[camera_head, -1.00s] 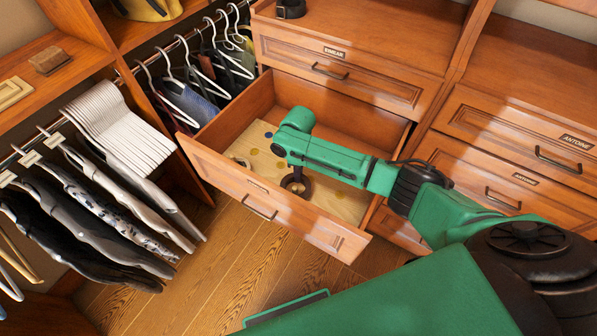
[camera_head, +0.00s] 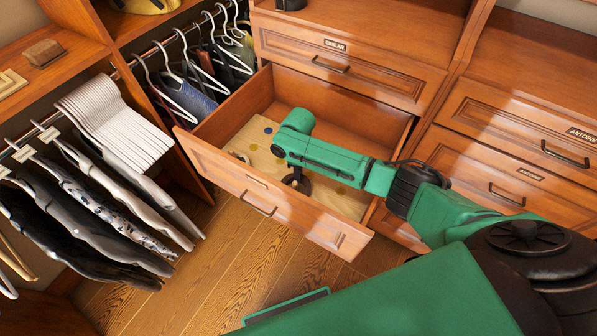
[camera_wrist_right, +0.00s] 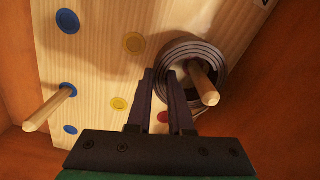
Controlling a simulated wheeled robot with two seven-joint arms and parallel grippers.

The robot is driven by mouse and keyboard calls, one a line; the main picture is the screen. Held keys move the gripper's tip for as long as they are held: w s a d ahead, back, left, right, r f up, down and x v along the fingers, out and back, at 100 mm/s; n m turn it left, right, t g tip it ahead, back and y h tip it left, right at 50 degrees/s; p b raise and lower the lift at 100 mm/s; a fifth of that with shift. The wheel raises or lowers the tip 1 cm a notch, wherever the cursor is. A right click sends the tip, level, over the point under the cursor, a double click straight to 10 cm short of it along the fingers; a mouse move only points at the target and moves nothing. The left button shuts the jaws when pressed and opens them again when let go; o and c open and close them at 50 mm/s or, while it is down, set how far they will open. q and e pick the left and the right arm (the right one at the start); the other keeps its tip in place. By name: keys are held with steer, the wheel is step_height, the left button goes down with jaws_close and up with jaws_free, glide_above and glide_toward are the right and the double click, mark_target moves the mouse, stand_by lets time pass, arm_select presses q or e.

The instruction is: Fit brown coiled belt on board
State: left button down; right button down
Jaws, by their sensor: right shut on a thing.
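A pale wooden board (camera_head: 262,137) with coloured dots lies in the open drawer; it also shows in the right wrist view (camera_wrist_right: 95,75). The coiled belt (camera_wrist_right: 221,60) looks dark grey-brown in the wrist view. A wooden peg (camera_wrist_right: 204,86) stands through the coil's opening, so the coil is around it. I cannot tell whether the coil touches the board. My right gripper (camera_wrist_right: 161,74) is shut on the coil's side, one finger inside the ring and one outside. In the head view the right gripper (camera_head: 296,182) is low in the drawer, partly hidden by my arm. My left gripper is out of view.
A second peg (camera_wrist_right: 50,109) stands on the board's left in the wrist view. The drawer front (camera_head: 225,178) and side walls enclose the board. Hanging clothes (camera_head: 95,205) are to the left.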

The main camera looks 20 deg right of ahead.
stand_by(0.3)
steer(key=c, duration=0.7)
jaws_free()
steer(key=shift+c, duration=0.2)
step_height(320, 180, up, 14)
steer(key=shift+r, duration=0.25)
